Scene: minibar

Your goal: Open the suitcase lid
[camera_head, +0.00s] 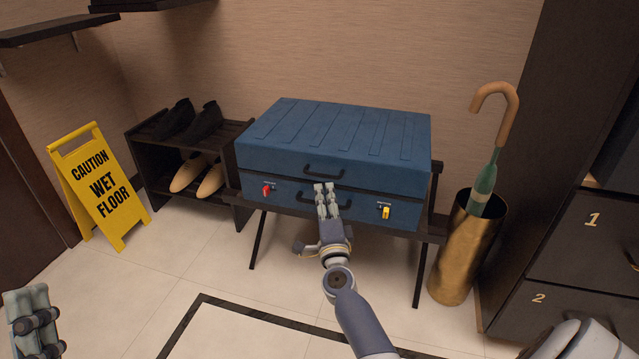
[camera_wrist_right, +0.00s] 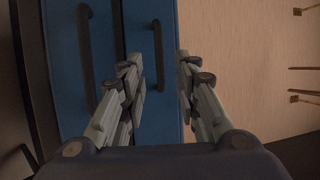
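The blue suitcase (camera_head: 335,140) lies flat on a dark stand, its lid down on the base. A dark lid handle (camera_head: 324,173) is at the front, and a base handle below it is partly hidden by my gripper. A red latch (camera_head: 266,190) and a yellow latch (camera_head: 386,212) sit on the front. My right gripper (camera_head: 327,187) is in front of the suitcase, just below the lid handle. In the wrist view its fingers are apart, with the lid handle (camera_wrist_right: 157,62) showing between the tips; contact is unclear. My left gripper (camera_head: 32,312) is at the lower left, partly cut off.
A brass umbrella stand (camera_head: 463,255) with a green umbrella stands right of the suitcase. Dark numbered drawers (camera_head: 590,235) are further right. A shoe rack (camera_head: 150,165) and a yellow wet-floor sign (camera_head: 98,190) are on the left. The floor at front left is clear.

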